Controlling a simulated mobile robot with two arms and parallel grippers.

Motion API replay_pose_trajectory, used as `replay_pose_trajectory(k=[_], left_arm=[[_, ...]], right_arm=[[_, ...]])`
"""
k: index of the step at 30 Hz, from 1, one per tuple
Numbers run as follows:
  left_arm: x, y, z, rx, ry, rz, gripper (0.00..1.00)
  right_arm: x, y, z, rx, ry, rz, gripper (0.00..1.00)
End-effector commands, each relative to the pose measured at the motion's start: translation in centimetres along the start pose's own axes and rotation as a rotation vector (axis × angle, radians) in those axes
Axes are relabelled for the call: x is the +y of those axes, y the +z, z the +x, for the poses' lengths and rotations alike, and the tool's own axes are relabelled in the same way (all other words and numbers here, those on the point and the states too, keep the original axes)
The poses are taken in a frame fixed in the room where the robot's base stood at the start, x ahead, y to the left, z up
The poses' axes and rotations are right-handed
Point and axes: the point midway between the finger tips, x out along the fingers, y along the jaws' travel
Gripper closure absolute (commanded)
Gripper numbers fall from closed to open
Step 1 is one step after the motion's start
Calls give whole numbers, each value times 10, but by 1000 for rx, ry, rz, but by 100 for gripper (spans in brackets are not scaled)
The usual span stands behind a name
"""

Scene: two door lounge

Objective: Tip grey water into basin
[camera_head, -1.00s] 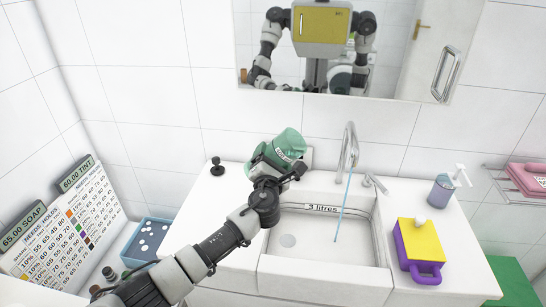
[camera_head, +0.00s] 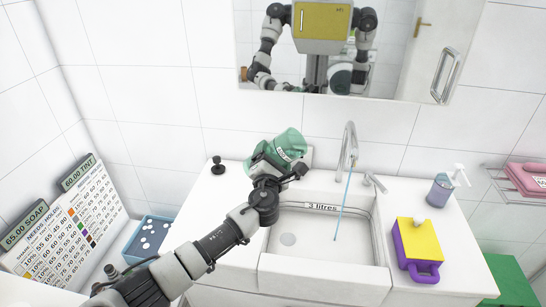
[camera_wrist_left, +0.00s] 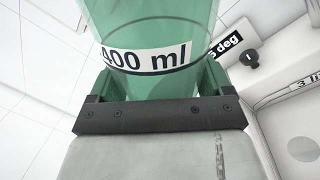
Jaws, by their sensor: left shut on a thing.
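My left gripper (camera_head: 278,176) is shut on a green translucent jug (camera_head: 291,142) with a white band. In the left wrist view the jug (camera_wrist_left: 150,25) fills the top and its label reads "400 ml". The jug is tilted, held above the back left corner of the white basin (camera_head: 325,280). The basin carries a "3 litres" label. I cannot make out how much liquid is in the jug. No stream leaves it. A thin blue water stream (camera_head: 344,205) runs from the tap (camera_head: 349,145) into the basin. My right gripper is not in view.
A purple and yellow container (camera_head: 418,245) stands right of the basin, with a soap dispenser (camera_head: 442,188) behind it. A small black knob (camera_head: 217,166) is on the left counter. A blue tray (camera_head: 148,238) and sign boards (camera_head: 75,232) are at left. A mirror (camera_head: 345,50) hangs above.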

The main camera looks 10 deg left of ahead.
Motion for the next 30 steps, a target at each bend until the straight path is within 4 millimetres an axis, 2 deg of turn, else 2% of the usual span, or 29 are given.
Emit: replay_pose_trajectory(k=[15, 30], left_arm=[[12, 8, 2, -19, 1, 111, 55], [12, 7, 2, -23, 1, 134, 55]], right_arm=[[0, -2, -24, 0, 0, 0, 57], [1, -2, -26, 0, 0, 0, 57]])
